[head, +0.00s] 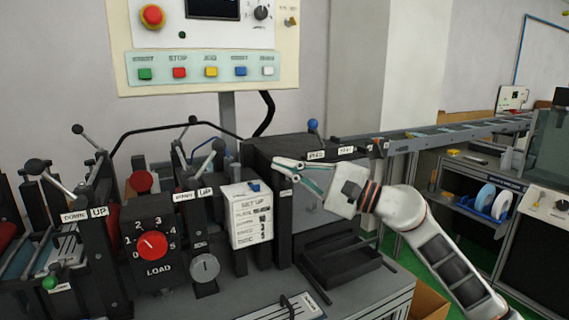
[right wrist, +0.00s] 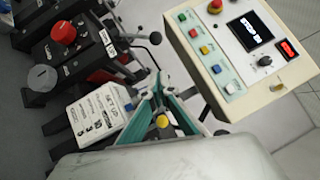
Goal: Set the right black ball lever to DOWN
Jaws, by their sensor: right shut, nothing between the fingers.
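The right black ball lever (head: 219,146) stands behind the LOAD box, its ball raised above a DOWN/UP label (head: 192,195). A black ball on a grey rod (right wrist: 155,38) shows in the right wrist view near an UP label; I cannot tell for certain that it is the same lever. My right gripper (head: 283,168) is shut and empty, its teal fingers pointing left above the SET UP card, to the right of the lever and apart from it. The shut fingers also show in the right wrist view (right wrist: 158,85). My left gripper is not in view.
Another black ball lever (head: 36,166) stands at the left by its own DOWN/UP label. The white SET UP card (head: 249,214), LOAD dial (head: 152,245) and grey knob (head: 205,267) are in front. A blue ball lever (head: 313,125) stands behind my right gripper. The button panel (head: 205,70) hangs above.

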